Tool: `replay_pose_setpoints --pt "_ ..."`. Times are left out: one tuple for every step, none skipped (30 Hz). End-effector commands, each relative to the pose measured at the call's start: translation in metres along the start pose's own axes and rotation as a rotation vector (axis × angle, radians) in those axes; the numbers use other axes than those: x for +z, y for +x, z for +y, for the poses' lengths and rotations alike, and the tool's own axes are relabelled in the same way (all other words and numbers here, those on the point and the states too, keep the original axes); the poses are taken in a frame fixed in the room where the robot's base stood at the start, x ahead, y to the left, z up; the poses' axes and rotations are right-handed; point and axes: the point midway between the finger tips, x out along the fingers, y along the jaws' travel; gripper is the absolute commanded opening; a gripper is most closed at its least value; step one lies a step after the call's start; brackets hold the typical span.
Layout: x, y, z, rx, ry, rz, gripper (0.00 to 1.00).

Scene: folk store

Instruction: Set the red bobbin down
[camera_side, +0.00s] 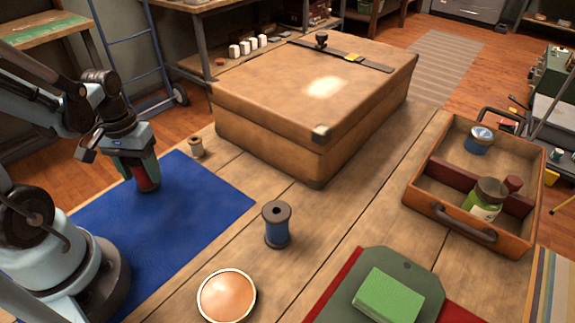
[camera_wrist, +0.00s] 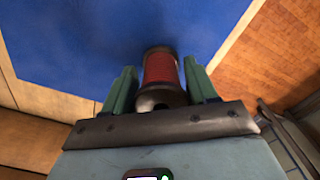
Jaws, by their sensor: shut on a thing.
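The red bobbin (camera_side: 147,180) has red thread and dark ends. My gripper (camera_side: 138,168) is shut on it, over the blue mat (camera_side: 208,205) near the mat's far edge. In the wrist view the red bobbin (camera_wrist: 160,72) is between the two green fingers of my gripper (camera_wrist: 160,85), with the blue mat (camera_wrist: 60,40) behind it. The bobbin looks upright in the side view. Its lower end is at or just above the mat; I cannot tell whether it touches.
A big brown case (camera_side: 290,95) is behind. A blue bobbin (camera_side: 277,226), copper dish (camera_side: 227,296), green block (camera_side: 388,295) and orange tray (camera_side: 421,190) are further right. The mat's right part is clear.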

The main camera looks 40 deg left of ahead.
Motion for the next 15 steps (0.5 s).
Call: replay_pose_setpoints --pt "0.0 0.0014 0.0001 0.0 0.0 0.0 0.28" --pt "0.0 0.0018 0.0001 0.0 0.0 0.0 0.28" --pt "0.0 0.0021 0.0001 0.0 0.0 0.0 0.28" --pt "0.0001 0.0022 0.0001 0.0 0.0 0.0 0.28" --pt "0.0001 0.0021 0.0001 0.0 0.0 0.0 0.28" --pt "0.0001 0.0021 0.0001 0.0 0.0 0.0 0.28" --pt "0.0002 0.002 0.0001 0.0 0.0 0.0 0.28" --pt "0.0002 0.002 0.0001 0.0 0.0 0.0 0.28" --pt "0.0002 0.002 0.0001 0.0 0.0 0.0 0.28" --pt "0.0002 0.0022 0.0001 0.0 0.0 0.0 0.28" --pt "0.0001 0.0026 0.0001 0.0 0.0 0.0 0.28" --pt "0.0001 0.0036 0.0001 0.0 0.0 0.0 0.28" --pt "0.0 0.0045 0.0001 0.0 0.0 0.0 0.28" --pt "0.0 0.0053 0.0001 0.0 0.0 0.0 0.28" --pt "0.0 0.0055 0.0001 0.0 0.0 0.0 0.6"
